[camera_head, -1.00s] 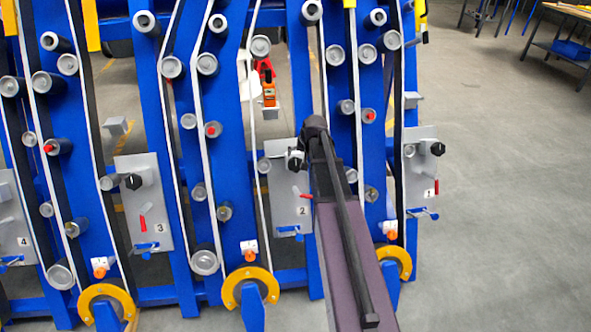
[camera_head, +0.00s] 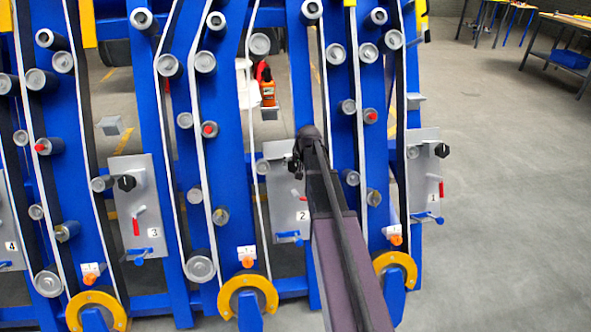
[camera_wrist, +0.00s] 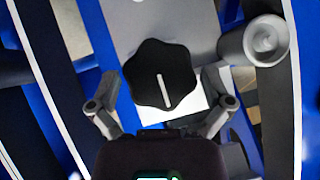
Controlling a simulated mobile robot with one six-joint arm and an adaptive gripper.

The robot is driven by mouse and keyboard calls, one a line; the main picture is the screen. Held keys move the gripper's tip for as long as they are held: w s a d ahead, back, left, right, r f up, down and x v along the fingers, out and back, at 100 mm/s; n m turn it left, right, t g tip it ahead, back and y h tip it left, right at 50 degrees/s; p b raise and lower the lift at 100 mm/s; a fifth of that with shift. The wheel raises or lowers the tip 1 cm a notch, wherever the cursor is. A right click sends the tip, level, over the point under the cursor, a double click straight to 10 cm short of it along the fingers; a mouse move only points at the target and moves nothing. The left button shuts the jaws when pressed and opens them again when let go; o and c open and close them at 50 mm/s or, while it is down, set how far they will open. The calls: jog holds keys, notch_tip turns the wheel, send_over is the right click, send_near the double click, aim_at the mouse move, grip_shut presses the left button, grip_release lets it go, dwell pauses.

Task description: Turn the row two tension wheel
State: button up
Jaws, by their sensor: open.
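The row two tension wheel is a black lobed knob (camera_wrist: 160,85) with a white line on its face, in the middle of the wrist view. My gripper (camera_wrist: 165,98) is open, with one finger on each side of the knob's lower part. I cannot tell whether the fingers touch it. In the head view my gripper (camera_head: 301,158) is at the upper part of the grey plate marked 2 (camera_head: 282,190), and it hides the knob there. A red lever (camera_head: 300,197) is on that plate below my gripper.
Plate 3 (camera_head: 143,170) on the left and plate 1 (camera_head: 424,165) on the right carry similar black knobs. A grey roller (camera_wrist: 266,41) is close to the knob's upper right in the wrist view. Blue uprights and belts flank plate 2. Open floor (camera_head: 510,200) is at the right.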

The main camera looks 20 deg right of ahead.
dwell(0.3)
jog(key=c, duration=0.9)
jog(key=shift+a+n+h, duration=0.1)
jog(key=shift+n+h, duration=0.2)
jog(key=shift+n, duration=0.1)
jog(key=shift+f+n+g+h, duration=0.1)
jog(key=shift+n+g+h, duration=0.4)
jog(key=shift+n+h, duration=0.6)
jog(key=shift+n+h+b, duration=0.6)
jog(key=shift+n+h, duration=0.7)
jog(key=shift+n, duration=0.3)
